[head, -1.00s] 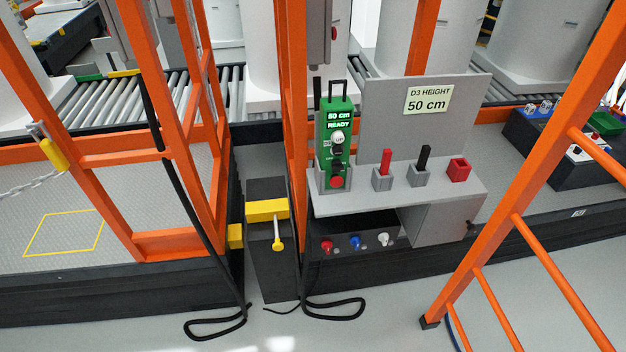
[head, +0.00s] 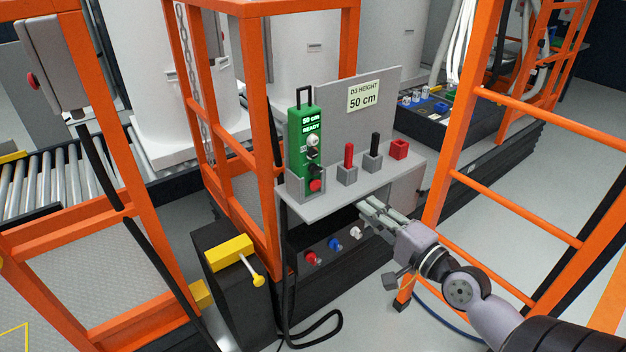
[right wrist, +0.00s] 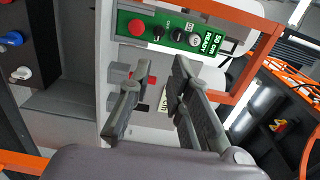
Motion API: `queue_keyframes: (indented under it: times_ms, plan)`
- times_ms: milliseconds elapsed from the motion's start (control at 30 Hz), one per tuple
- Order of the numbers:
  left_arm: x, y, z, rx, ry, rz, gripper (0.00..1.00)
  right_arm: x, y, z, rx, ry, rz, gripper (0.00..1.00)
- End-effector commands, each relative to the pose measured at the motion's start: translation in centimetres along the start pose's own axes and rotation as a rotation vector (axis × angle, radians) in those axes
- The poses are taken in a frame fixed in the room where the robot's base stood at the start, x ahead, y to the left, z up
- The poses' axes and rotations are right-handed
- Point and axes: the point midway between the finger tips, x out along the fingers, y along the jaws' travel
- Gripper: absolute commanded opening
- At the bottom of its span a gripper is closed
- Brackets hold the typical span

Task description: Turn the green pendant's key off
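The green pendant (head: 303,150) stands upright in a grey holder at the left end of the grey shelf (head: 350,190). Its display reads 50 cm READY. Below are a round silver control (head: 313,140), black controls and a red button (head: 315,185); which one is the key is too small to tell. My right gripper (head: 369,208) is at the shelf's front edge, right of and lower than the pendant, apart from it. In the right wrist view the fingers (right wrist: 161,72) are spread and empty, with the pendant (right wrist: 205,42) beyond them. My left gripper is out of view.
Holders with a red handle (head: 349,155) and a black handle (head: 376,145) and a red box (head: 399,149) stand on the shelf. A sign (head: 364,96) reads D3 HEIGHT 50 cm. Orange frames (head: 464,120) rise at right and left. Coloured knobs (head: 334,245) sit below the shelf.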

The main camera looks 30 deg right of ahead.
Motion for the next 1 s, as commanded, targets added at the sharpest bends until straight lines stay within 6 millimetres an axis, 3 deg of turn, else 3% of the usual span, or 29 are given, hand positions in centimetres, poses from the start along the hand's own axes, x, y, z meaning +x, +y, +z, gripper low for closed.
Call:
queue_keyframes:
  times_ms: [200,800,1000]
  plan:
    - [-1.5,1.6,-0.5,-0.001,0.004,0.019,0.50,3.1,-0.4,0.0,0.001,0.001,-0.004,0.18]
    - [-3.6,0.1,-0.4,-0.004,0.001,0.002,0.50,14.0,-0.1,0.0,-0.002,0.001,0.000,0.18]
    - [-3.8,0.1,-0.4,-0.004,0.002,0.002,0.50,16.2,0.0,0.0,-0.002,0.001,0.001,0.18]
